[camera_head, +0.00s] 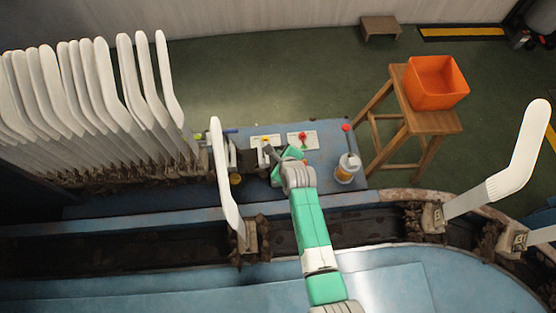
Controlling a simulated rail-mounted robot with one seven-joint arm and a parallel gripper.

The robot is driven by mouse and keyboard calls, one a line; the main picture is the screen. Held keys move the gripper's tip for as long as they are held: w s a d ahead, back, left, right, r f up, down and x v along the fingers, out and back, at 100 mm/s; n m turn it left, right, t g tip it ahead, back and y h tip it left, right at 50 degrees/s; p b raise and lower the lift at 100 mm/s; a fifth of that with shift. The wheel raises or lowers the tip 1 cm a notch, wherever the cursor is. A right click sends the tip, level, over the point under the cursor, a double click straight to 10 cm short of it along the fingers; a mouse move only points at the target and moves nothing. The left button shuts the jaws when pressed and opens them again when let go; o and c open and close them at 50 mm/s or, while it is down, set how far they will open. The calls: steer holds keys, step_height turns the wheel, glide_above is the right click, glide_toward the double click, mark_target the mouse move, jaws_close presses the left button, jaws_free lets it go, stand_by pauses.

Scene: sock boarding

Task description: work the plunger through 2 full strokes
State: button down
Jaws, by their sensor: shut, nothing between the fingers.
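A white container with an orange band (347,170) stands upright at the right end of the blue bench. A thin rod with a red knob (346,128) rises from its top and looks like the plunger; the knob stands well above the container. My gripper (267,151) is left of the container, over the middle of the bench by the panel with a yellow knob, and apart from the plunger. It is shut and empty. My green and grey arm partly hides the gripper and the bench below it.
Two pale panels, one with a yellow knob (265,140) and one with a red knob (302,136), lie on the blue bench (325,150). White sock boards (224,175) stand along the dark track. An orange bin (436,82) sits on a wooden stool (425,120) at right.

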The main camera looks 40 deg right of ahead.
step_height(320, 180, down, 4)
steer(key=shift+r+b, duration=0.25)
steer(key=shift+b, duration=0.6)
steer(key=shift+w+f, duration=0.1)
step_height(320, 180, down, 8)
steer(key=b, duration=0.8)
steer(key=shift+f, duration=0.3)
stand_by(0.8)
steer(key=shift+f+b, duration=0.4)
steer(key=shift+f+b, duration=0.95)
steer(key=shift+f, duration=0.4)
stand_by(1.0)
steer(key=shift+r, duration=0.15)
steer(key=shift+r+p, duration=1.6)
steer(key=shift+p, duration=0.3)
